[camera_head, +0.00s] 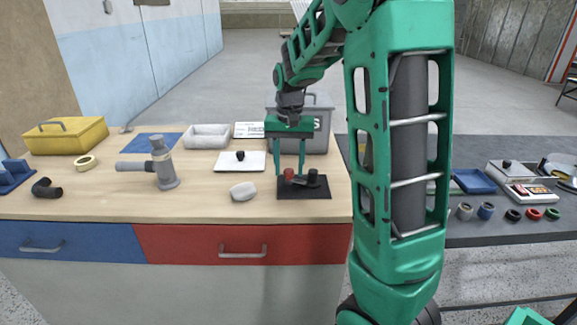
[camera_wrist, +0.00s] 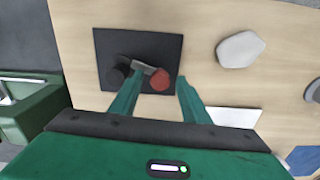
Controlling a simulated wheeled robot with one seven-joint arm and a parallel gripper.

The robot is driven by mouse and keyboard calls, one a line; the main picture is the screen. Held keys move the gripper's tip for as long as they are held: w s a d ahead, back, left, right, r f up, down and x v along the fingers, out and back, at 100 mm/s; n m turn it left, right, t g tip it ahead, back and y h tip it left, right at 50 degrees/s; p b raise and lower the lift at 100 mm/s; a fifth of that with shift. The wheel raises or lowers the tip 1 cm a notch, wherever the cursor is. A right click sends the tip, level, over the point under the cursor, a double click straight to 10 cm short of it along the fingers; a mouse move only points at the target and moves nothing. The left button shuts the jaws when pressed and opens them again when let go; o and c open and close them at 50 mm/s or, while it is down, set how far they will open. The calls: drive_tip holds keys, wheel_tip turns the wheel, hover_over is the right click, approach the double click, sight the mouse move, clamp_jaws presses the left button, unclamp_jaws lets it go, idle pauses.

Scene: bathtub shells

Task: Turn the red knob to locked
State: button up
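In the wrist view my gripper (camera_wrist: 161,84) has one finger on each side of the red knob, with small gaps. A small grey piece lies between the knobs; I cannot tell what it belongs to. The knob's marking is not readable.
A white stone-like block (camera_head: 243,191) lies left of the plate. A white board with a black knob (camera_head: 239,161) and a grey lidded bin (camera_head: 312,132) stand behind. A grey pipe fitting (camera_head: 162,170) is further left. A dark table (camera_head: 470,232) adjoins at right.

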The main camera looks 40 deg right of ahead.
sight(289, 170)
drive_tip(key=c, duration=0.9)
drive_tip(key=shift+n, duration=2)
drive_tip(key=o, duration=1)
drive_tip(key=shift+r, duration=0.15)
wheel_tip(289, 170, up, 10)
drive_tip(key=shift+r, duration=0.25)
